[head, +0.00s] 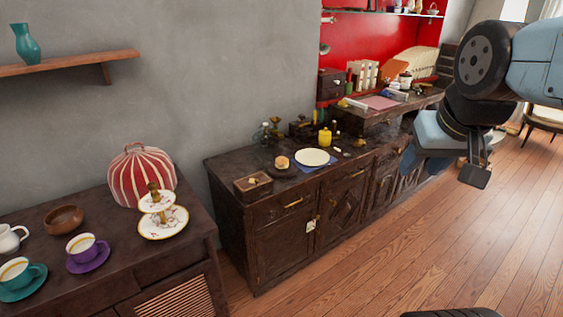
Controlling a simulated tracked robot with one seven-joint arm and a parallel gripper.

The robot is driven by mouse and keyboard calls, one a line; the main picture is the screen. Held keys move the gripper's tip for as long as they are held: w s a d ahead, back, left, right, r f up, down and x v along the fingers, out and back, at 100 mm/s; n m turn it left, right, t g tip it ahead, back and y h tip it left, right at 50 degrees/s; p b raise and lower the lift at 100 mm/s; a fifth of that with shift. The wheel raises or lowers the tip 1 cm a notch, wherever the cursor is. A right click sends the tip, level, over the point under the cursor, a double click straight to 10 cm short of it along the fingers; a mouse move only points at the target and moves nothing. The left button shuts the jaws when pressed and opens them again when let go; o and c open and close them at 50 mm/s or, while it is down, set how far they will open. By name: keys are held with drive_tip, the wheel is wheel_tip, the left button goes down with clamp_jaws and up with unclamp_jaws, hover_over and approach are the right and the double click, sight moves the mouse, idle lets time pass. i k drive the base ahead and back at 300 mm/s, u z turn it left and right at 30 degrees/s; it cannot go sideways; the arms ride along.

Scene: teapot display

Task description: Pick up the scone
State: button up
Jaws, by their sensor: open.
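A small tan, round baked item that looks like the scone (282,162) sits on a dark round plate (291,173) on the dark wooden cabinet (237,164) in the middle of the head view. It is left of a white plate (312,157). My gripper (452,170) is at the right, well apart from the scone, hanging in front of the far end of the cabinets. It is open and I see nothing in it. Its far finger is partly hidden by the hand.
A wooden box (253,184), a yellow pot (325,138) and a grinder-like item stand near the scone. On the left sideboard are a striped cosy (141,177), a tiered stand (163,222) and cups. The wooden floor (400,255) is clear in front.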

sight(282, 163)
drive_tip(key=u, duration=0.05)
drive_tip(key=i, duration=1)
drive_tip(key=z, duration=0.05)
